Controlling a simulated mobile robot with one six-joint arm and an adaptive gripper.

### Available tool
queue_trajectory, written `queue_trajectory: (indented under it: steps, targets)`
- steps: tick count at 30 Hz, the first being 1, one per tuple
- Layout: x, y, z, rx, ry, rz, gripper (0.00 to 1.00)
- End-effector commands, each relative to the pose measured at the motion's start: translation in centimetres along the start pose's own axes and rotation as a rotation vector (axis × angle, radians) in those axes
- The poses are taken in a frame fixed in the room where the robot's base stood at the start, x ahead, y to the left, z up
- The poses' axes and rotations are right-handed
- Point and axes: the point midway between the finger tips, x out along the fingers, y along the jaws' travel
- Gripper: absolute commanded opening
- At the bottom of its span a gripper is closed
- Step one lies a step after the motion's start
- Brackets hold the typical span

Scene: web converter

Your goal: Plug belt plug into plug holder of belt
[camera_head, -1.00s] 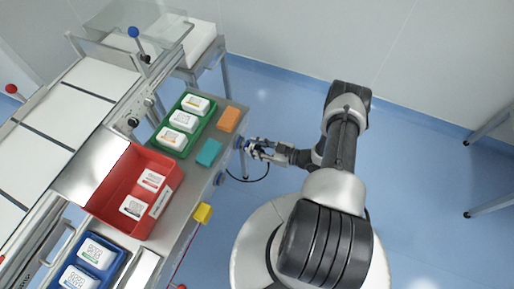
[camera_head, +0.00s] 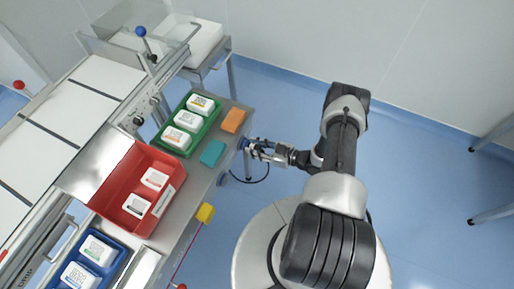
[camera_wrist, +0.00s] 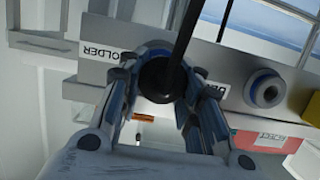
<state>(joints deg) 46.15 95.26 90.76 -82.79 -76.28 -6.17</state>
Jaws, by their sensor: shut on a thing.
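In the wrist view my gripper (camera_wrist: 155,100) is shut on the black belt plug (camera_wrist: 158,82), with a finger on either side. The plug's black cable (camera_wrist: 183,35) runs up across the picture. The plug is in front of a grey panel with a white label reading HOLDER (camera_wrist: 105,55); a second label (camera_wrist: 208,97) is partly covered by a finger. The plug and fingers hide the holder behind them, so I cannot tell how deep the plug sits. In the head view my gripper (camera_head: 258,150) is at the table's right edge, by a blue-ringed fitting (camera_head: 244,144).
Another blue-ringed socket (camera_wrist: 265,88) is on the panel to the right, also visible in the head view (camera_head: 222,179). A yellow box (camera_head: 205,213) is on the table edge. Green (camera_head: 160,141), red (camera_head: 130,225) and blue trays hold white packs. The floor right of the table is open.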

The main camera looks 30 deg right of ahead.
Motion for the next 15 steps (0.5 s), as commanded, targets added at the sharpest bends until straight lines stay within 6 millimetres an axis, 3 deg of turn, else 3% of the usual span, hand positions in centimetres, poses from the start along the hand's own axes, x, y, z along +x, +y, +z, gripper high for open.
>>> queue_trajectory:
  steps: [6, 7, 15]
  targets:
    - [0.05, 0.01, -0.04, 0.000, 0.001, 0.000, 0.00]
    - [0.05, 0.02, -0.04, 0.000, 0.001, 0.000, 0.32]
    - [0.03, 0.02, -0.02, 0.000, 0.001, 0.000, 0.50]
